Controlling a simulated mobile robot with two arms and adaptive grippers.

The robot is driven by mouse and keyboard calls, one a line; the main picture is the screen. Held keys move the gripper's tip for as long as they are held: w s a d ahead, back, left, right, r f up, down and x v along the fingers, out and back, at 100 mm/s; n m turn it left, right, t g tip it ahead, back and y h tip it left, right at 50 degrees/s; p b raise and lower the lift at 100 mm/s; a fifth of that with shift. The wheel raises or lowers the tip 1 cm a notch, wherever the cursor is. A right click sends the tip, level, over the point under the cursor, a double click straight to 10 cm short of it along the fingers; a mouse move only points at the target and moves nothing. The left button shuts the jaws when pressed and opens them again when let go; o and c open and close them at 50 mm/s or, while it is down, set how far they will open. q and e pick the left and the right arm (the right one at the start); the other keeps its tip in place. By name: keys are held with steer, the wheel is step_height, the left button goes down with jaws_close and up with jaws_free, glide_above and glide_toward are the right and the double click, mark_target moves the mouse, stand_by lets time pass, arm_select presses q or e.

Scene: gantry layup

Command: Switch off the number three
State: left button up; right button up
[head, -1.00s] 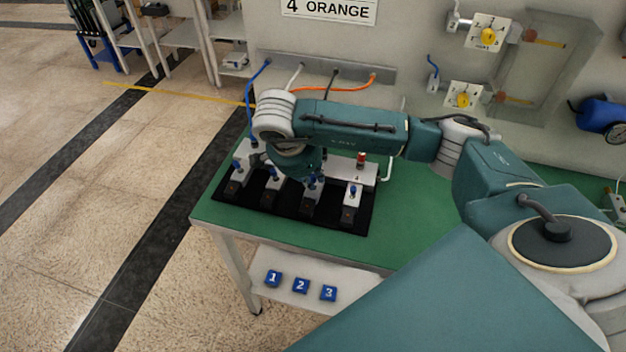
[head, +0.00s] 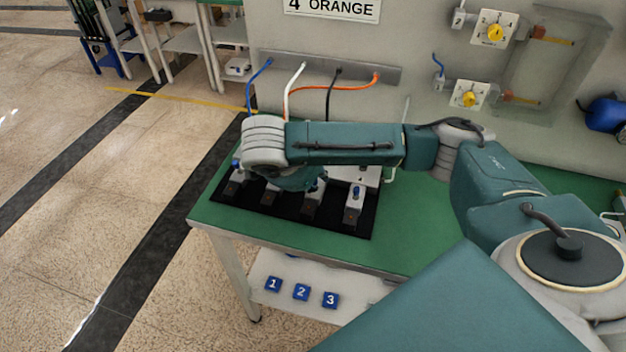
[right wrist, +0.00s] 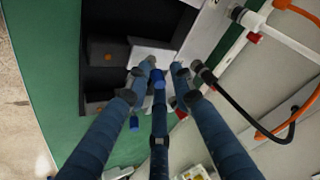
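A black tray (head: 280,210) on the green table holds a row of dark-based units with pale blocks and blue tops. One unit (head: 355,201) at the right end shows clearly; others are partly covered by my right arm. I cannot read a number on these units. My right gripper (head: 305,185) is over the row, mostly hidden under its wrist in the head view. In the right wrist view my right gripper (right wrist: 164,68) has its blue fingers extended with tips apart, close to a pale block (right wrist: 150,54). Contact cannot be told. My left gripper is not in view.
Blue tiles marked 1 (head: 273,284), 2 (head: 301,292) and 3 (head: 330,300) are on the lower shelf. Cables come from a grey rail (head: 330,73) behind the tray. Yellow-knobbed dials (head: 494,33) are on the wall. Green tabletop (head: 405,235) is clear right of the tray.

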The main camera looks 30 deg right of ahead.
steer(key=shift+s+a, duration=0.1)
steer(key=shift+a+r, duration=0.3)
steer(key=shift+r, duration=0.15)
steer(key=v, duration=1)
steer(key=shift+s+a+r, duration=0.2)
steer(key=shift+s+r, duration=0.1)
steer(key=shift+s, duration=0.05)
